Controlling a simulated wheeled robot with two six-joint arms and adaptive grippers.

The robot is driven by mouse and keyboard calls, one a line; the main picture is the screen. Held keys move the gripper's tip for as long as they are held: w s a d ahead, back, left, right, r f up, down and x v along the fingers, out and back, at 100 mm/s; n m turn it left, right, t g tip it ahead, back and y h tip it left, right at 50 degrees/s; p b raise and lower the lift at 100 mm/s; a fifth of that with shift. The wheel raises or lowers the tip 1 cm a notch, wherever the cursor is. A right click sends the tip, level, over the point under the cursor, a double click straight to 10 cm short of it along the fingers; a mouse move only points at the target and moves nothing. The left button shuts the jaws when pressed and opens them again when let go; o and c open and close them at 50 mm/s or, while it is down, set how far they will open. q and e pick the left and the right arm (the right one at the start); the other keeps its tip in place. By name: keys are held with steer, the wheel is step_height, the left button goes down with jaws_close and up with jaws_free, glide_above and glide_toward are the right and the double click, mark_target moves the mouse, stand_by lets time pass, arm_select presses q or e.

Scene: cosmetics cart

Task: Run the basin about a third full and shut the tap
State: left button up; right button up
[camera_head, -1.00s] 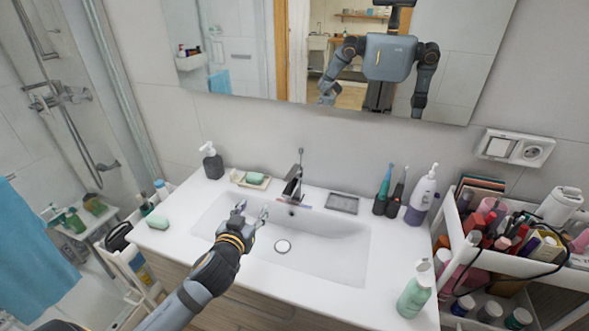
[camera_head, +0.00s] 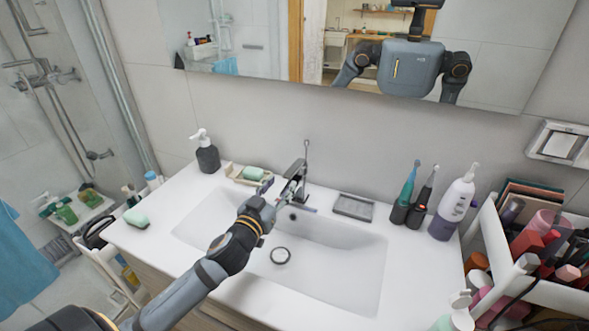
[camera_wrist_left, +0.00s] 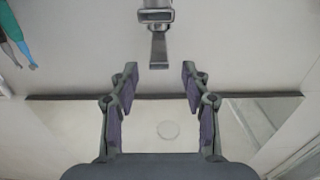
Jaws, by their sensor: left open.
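The white basin (camera_head: 335,262) is set in the counter, and no water shows in it. Its round drain (camera_head: 281,256) has a dark ring around a pale centre. The dark grey tap (camera_head: 296,170) stands behind the basin; I see no stream from it. My left gripper (camera_head: 283,186) is open and empty at the tap, over the basin's back edge. In the left wrist view the scene is upside down, and the tap (camera_wrist_left: 158,38) shows beyond the spread fingers (camera_wrist_left: 160,80), in line with the gap. Contact cannot be told. My right gripper is out of view.
A soap dish (camera_head: 238,176) and a dark pump bottle (camera_head: 207,155) stand left of the tap. A grey tray (camera_head: 353,207), toothbrushes (camera_head: 404,200) and a white-purple bottle (camera_head: 453,205) stand right. A crowded cart (camera_head: 560,285) adjoins the counter. The mirror (camera_head: 250,60) hangs above.

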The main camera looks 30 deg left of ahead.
mark_target(297, 164)
arm_select(q)
steer(key=w+p, duration=0.2)
steer(key=w, duration=0.7)
steer(key=shift+w+a, duration=0.15)
steer(key=c, duration=1)
